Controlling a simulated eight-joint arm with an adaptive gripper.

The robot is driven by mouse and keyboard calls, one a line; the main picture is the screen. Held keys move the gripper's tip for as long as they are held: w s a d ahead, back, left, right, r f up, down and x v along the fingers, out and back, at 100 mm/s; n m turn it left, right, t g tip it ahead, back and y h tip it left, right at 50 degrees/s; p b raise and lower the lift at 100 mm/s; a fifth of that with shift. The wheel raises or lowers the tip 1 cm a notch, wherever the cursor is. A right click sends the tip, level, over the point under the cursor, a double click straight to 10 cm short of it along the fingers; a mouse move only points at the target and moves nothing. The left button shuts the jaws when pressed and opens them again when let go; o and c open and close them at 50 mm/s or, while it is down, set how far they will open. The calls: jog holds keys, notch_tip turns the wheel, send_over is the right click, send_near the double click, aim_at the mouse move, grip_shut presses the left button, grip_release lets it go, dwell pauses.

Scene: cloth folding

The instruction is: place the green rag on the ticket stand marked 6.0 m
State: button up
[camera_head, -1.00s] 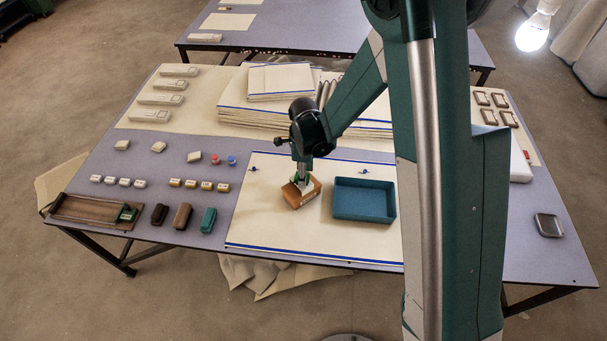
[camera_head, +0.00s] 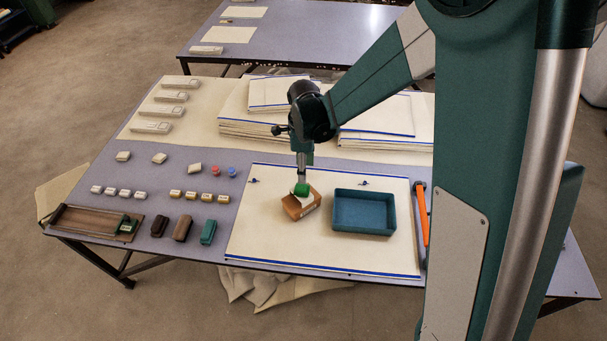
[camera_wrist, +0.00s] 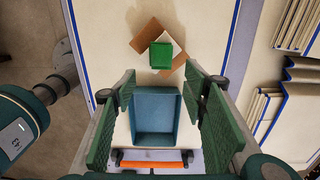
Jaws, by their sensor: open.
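The green rag (camera_head: 301,189), a small folded block, rests on a brown ticket stand (camera_head: 300,208) on the cream cloth (camera_head: 270,245). The stand's pale marking is too small to read. In the wrist view the rag (camera_wrist: 161,55) lies over the middle of the stand (camera_wrist: 145,34), with a white part showing beside it. My gripper (camera_head: 303,172) is just above the rag in the head view.
A blue tray (camera_head: 364,230) stands right of the stand, with an orange-handled tool (camera_head: 422,225) beyond it. Dark, brown and green blocks (camera_head: 182,228) and small boxes stand to the left. Cloth stacks (camera_head: 255,130) lie behind.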

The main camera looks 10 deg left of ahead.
jog(key=shift+r, duration=0.95)
jog(key=shift+r, duration=0.1)
jog(key=s+d+r+n+t, duration=0.2)
jog(key=s+d+r+n, duration=0.2)
jog(key=d+r, duration=0.5)
jog(key=s+d+r+n+t, duration=0.1)
jog(key=s+d+r+n, duration=0.3)
jog(key=d+r, duration=0.45)
jog(key=s+d+r+n+t, duration=0.4)
jog(key=s+d+n, duration=0.6)
jog(key=s+d, duration=0.3)
jog(key=shift+s+r, duration=0.65)
jog(key=shift+s, duration=0.7)
jog(key=shift+d, duration=0.1)
